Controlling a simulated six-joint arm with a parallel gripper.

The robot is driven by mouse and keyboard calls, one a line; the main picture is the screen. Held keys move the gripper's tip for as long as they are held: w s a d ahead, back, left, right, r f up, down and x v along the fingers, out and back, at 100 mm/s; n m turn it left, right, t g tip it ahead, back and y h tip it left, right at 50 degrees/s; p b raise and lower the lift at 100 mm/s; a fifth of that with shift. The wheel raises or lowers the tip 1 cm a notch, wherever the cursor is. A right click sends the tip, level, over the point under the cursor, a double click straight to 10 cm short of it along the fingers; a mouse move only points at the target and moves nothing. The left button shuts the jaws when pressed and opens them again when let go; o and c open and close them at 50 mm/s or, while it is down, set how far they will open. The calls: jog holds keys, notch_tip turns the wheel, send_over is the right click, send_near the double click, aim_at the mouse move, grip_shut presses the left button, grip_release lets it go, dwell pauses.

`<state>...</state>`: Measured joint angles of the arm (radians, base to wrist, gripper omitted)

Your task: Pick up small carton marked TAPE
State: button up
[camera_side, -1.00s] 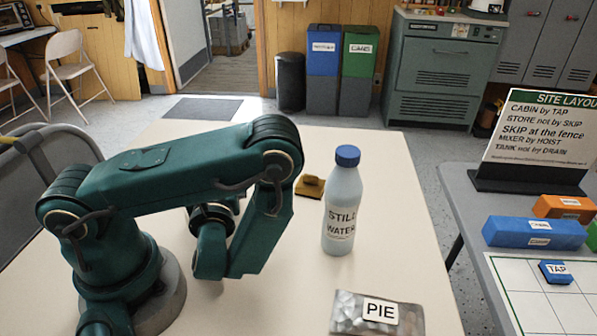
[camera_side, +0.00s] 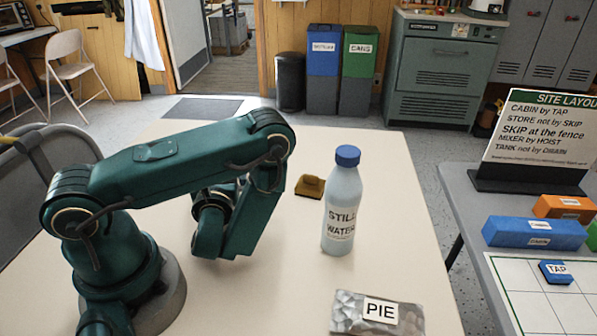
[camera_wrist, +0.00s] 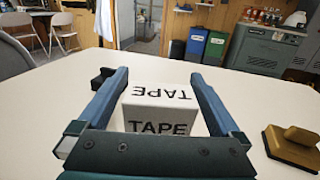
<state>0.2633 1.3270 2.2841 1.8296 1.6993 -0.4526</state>
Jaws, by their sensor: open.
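The small carton marked TAPE (camera_wrist: 165,112) shows in the wrist view as a white box with TAPE in black on two faces. It stands on the cream table between the two blue fingers of my gripper (camera_wrist: 158,88). The fingers are open, one on each side of the carton, and I cannot tell whether either touches it. The carton's lower part is hidden behind the gripper's crossbar. In the side view my arm hides the carton and the gripper's fingers.
A water bottle (camera_side: 342,205) stands upright on the table (camera_side: 400,255), right of my arm. A foil PIE pack (camera_side: 350,312) lies at the front. A mustard-coloured block with a handle (camera_side: 310,186) sits behind the bottle; it also shows in the wrist view (camera_wrist: 293,147). A dark object (camera_wrist: 102,77) is beside the left finger.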

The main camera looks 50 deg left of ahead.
jog(key=c, duration=1.2)
jog(key=shift+c, duration=0.2)
